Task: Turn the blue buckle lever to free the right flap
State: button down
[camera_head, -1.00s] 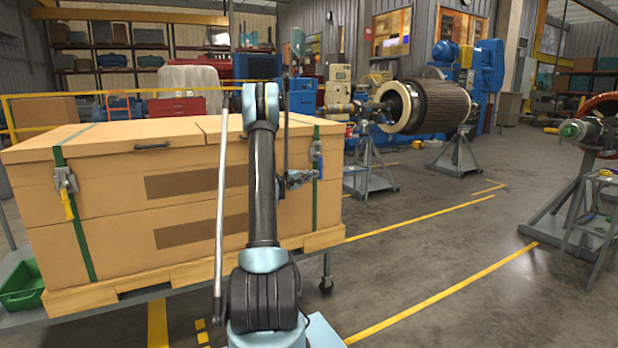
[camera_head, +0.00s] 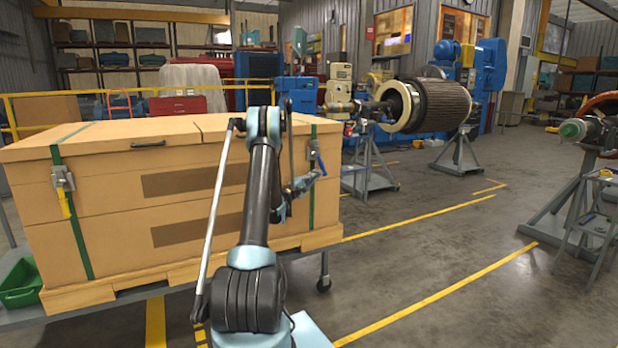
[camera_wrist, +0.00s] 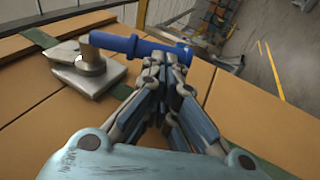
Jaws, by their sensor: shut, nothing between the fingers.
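The blue buckle lever (camera_head: 319,159) is on the right buckle at the crate's front right; it slants down and to the right. In the wrist view the blue lever (camera_wrist: 130,43) reaches out from the metal buckle (camera_wrist: 88,68) across the fingertips. My gripper (camera_wrist: 166,66) is shut and empty, its tips right against or just beside the lever's outer half; contact cannot be told for certain. In the head view my gripper (camera_head: 304,182) is beside the lever's lower end. The right flap (camera_head: 212,127) lies flat and closed on the wooden crate (camera_head: 110,240).
A left buckle with a yellow lever (camera_head: 65,200) sits on the left green strap (camera_head: 80,235). The right green strap (camera_head: 311,205) runs down the crate. A green bin (camera_head: 20,285) is at far left. Rotor stands (camera_head: 365,170) are behind right; open floor lies right.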

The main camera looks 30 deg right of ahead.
jog(key=shift+s+d+r, duration=0.1)
jog(key=shift+d+r, duration=0.05)
jog(key=shift+d, duration=0.65)
jog(key=shift+s+d+r, duration=0.1)
jog(key=shift+d, duration=0.65)
jog(key=shift+s+x, duration=0.25)
jog(key=shift+x, duration=0.8)
jog(key=shift+d+r, duration=0.8)
jog(key=shift+d, duration=0.25)
jog(key=shift+s+d+r, duration=0.1)
jog(key=shift+d+r, duration=0.4)
jog(key=shift+r, duration=0.25)
notch_tip(320, 180, down, 14)
jog(key=s+a, duration=0.2)
jog(key=shift+s+r, duration=0.15)
jog(key=shift+s, duration=0.1)
jog(key=shift+a+r, duration=0.1)
jog(key=shift+a, duration=0.05)
